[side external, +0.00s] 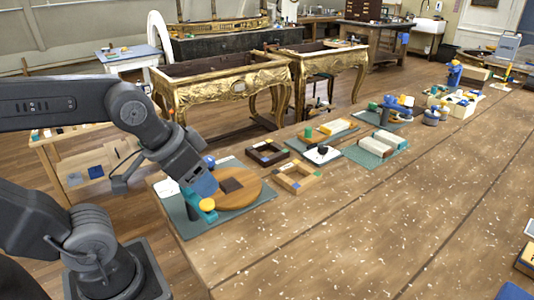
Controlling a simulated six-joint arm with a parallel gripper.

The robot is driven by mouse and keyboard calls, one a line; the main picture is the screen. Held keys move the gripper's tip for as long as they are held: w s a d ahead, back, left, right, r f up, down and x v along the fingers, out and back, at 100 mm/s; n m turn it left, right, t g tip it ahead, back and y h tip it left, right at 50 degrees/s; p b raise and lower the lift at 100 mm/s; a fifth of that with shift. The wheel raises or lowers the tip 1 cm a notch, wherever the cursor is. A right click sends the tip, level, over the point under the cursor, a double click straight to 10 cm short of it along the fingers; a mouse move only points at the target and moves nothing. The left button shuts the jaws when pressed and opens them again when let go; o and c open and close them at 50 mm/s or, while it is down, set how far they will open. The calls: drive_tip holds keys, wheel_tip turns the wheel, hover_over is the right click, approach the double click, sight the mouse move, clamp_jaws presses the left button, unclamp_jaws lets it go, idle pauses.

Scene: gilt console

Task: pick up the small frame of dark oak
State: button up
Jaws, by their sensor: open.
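The small dark oak frame (253,147) lies flat on the long wooden table, with an open middle. A lighter wooden frame (300,188) lies just in front and to its right. My gripper (203,188) is at the left end of the table, over the teal mat beside the round wooden board. It is to the left of and nearer than the dark frame, and apart from it. It is open; its fingertips are small in view, and I see nothing held between them.
The round wooden board (250,194) carries a dark brown square (231,185). A yellow piece (207,205) is close to my gripper. Mats with blocks and a green mat with pale rolls (390,137) lie farther right. The table's right foreground is mostly clear.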

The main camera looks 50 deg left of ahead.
drive_tip(key=w+a+r+m+g, duration=0.1)
drive_tip(key=w+a+r+m, duration=0.1)
drive_tip(key=w+r+m, duration=0.35)
drive_tip(key=m+g+y, duration=0.5)
drive_tip(key=m, duration=0.7)
hover_over(278, 146)
drive_tip(key=d, duration=0.6)
wheel_tip(278, 146, down, 7)
drive_tip(key=x, duration=1.4)
drive_tip(key=shift+w+d, duration=0.15)
drive_tip(key=shift+w, duration=0.05)
drive_tip(key=shift+c, duration=0.4)
clamp_jaws()
